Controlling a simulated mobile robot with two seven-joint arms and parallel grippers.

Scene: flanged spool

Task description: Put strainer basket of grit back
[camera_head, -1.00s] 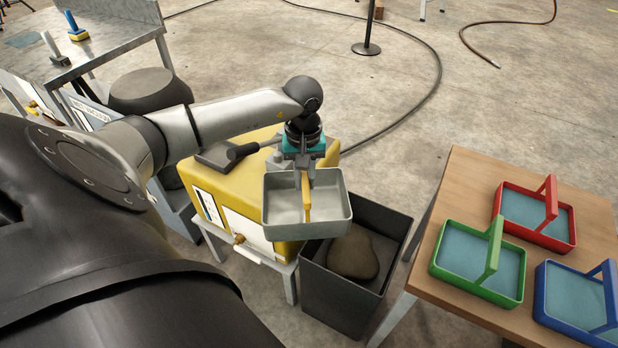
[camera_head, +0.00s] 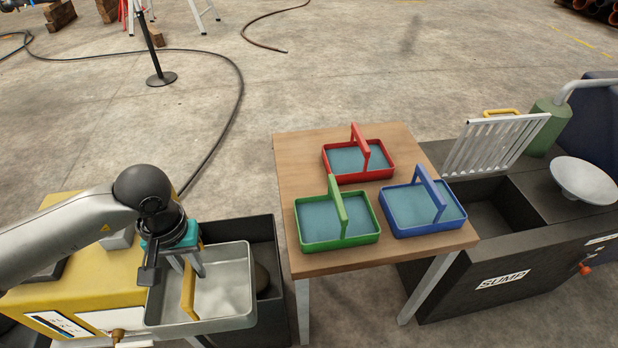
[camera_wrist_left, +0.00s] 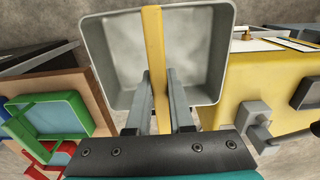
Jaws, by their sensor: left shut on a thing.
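The grey rectangular basket (camera_head: 225,297) with a yellow handle hangs from my left gripper (camera_head: 190,268). It is over the dark bin beside the yellow machine, at the lower left. In the left wrist view, the basket (camera_wrist_left: 112,62) has its yellow handle between the two fingers (camera_wrist_left: 158,95). Its inside looks pale grey; I cannot make out grit for certain. The dark sump unit (camera_head: 480,285), labelled SUMP, stands at the far right. Its slatted grate (camera_head: 495,143) is tilted up, beside an open rectangular well (camera_head: 485,215). My right gripper is not in view.
A wooden table (camera_head: 295,160) with red (camera_head: 365,177), green (camera_head: 345,242) and blue (camera_head: 425,228) trays stands between basket and sump. The dark bin (camera_head: 252,226) holds a brown lump (camera_head: 261,278). A white dish (camera_head: 584,180) sits on the sump's right side.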

